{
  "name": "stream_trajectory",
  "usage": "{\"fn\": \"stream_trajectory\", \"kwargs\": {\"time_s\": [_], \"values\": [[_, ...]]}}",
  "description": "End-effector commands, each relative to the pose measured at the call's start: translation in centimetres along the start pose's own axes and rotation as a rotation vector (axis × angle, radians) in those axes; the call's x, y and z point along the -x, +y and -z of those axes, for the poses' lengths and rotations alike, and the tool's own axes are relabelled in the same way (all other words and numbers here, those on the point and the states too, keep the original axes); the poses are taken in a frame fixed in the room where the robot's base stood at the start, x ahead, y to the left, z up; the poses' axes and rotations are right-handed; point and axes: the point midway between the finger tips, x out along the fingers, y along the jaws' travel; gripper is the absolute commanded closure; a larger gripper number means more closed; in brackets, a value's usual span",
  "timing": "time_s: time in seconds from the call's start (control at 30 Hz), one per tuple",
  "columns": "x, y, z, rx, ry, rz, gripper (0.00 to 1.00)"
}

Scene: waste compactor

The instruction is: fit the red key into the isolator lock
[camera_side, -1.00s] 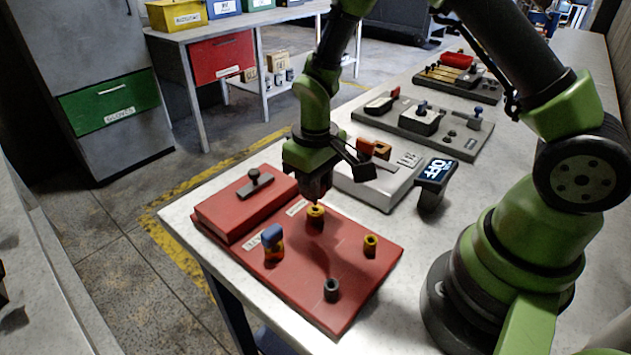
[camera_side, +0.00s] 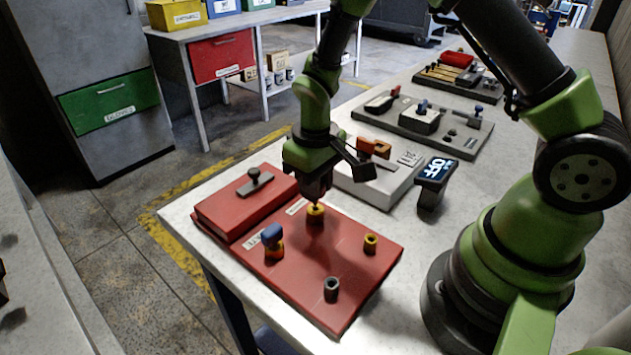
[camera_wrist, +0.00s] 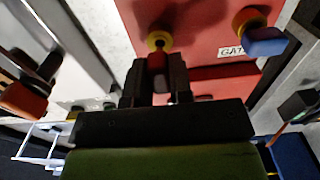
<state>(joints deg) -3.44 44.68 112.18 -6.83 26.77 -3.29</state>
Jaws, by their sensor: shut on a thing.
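My gripper (camera_side: 316,192) is shut on the red key (camera_wrist: 157,64), pointing down over the red panel (camera_side: 345,245). A yellow ring-shaped lock (camera_side: 316,214) stands on the panel right below the gripper, and it also shows in the wrist view (camera_wrist: 159,40). The label beside this lock is too small to read. The key's end is at the lock's mouth and lines up with it in both views. I cannot tell how far, if at all, it is inside. In the side view the key is mostly hidden by the jaws.
A blue-headed key sits in another yellow lock (camera_side: 273,249) at the panel's left. A smaller yellow ring (camera_side: 370,244) and a grey socket (camera_side: 331,290) stand to the right and front.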

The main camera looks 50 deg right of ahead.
Motion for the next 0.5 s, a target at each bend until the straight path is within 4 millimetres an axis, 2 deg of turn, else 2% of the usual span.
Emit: {"fn": "stream_trajectory", "kwargs": {"time_s": [0.5], "values": [[-1.07, 0.00, 0.00, 0.000, 0.000, 0.000, 1.00]]}}
